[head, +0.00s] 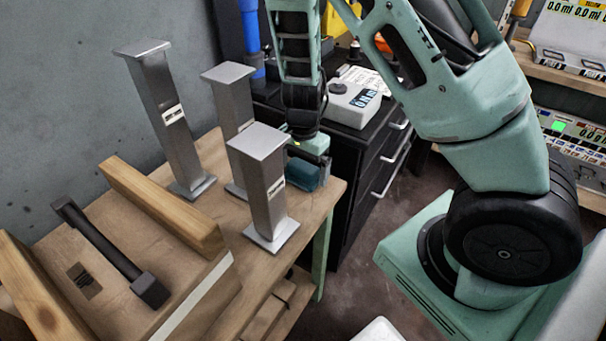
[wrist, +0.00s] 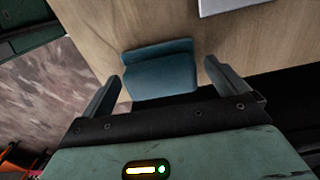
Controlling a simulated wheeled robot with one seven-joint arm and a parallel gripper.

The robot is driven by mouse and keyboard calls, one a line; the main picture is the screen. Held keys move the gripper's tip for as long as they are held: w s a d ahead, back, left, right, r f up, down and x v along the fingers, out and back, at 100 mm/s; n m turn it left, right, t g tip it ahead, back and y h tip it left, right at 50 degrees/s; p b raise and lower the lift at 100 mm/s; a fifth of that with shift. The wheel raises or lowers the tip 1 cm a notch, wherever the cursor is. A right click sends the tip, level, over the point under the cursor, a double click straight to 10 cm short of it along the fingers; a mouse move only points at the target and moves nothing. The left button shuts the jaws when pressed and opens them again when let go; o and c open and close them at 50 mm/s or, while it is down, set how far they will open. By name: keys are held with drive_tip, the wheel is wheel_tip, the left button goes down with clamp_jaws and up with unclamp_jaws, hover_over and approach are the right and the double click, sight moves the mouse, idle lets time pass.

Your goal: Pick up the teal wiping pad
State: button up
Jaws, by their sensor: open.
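The teal wiping pad (wrist: 160,72) lies on the wooden table, close to its edge, in the wrist view. In the head view the pad (head: 304,176) shows partly, behind the short metal post and below my gripper. My gripper (wrist: 162,88) is open, with one finger on each side of the pad in the wrist view. No finger visibly touches the pad. In the head view my gripper (head: 312,160) is small and partly hidden, so its height above the pad is hard to tell.
Metal posts stand on the wooden table (head: 222,262): a short one (head: 262,190) left of my gripper, another (head: 232,100) behind it and a tall one (head: 168,120) further left. A wooden frame with a black bar (head: 110,245) is at front left. A black drawer cabinet (head: 375,170) stands right.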

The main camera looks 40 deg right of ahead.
sight(303, 165)
drive_tip(key=c, duration=1.1)
wheel_tip(303, 165, up, 10)
drive_tip(key=p, duration=0.2)
drive_tip(key=shift+r+p, duration=0.1)
drive_tip(key=shift+p, duration=0.25)
drive_tip(key=shift+o, duration=1.1)
drive_tip(key=shift+c, duration=0.5)
